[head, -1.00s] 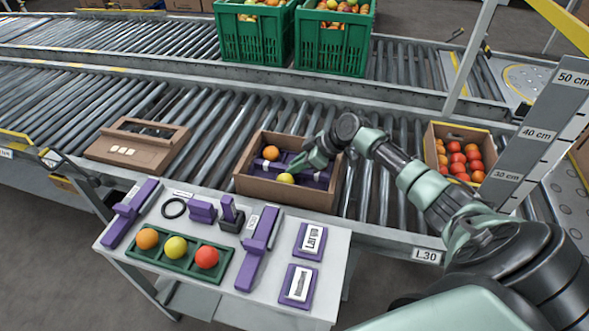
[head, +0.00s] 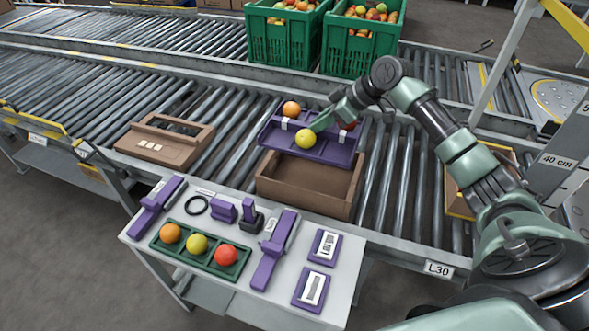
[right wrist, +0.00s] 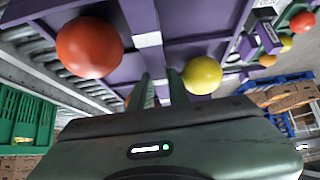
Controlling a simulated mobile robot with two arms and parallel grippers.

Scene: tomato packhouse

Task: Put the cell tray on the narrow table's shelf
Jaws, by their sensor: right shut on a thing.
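The purple cell tray (head: 338,150) is in the head view, raised above an open cardboard box. An orange tomato (head: 291,108), a yellow tomato (head: 305,137) and a partly hidden red one lie in it. My right gripper (head: 320,123) is shut on the tray's middle divider. The tray (right wrist: 195,18) also shows in the right wrist view, with the fingers (right wrist: 160,88) between the red and yellow tomatoes. The narrow table (head: 352,258) stands in front of the conveyor. Its lower shelf (head: 205,300) shows only partly under the top. My left gripper is out of view.
The empty cardboard box (head: 308,194) sits on the rollers. On the tabletop are a green tray (head: 198,258) with tomatoes, purple gauges (head: 275,250) and label plates (head: 324,247). A brown box (head: 165,145) is to the left. Green crates (head: 360,50) stand behind.

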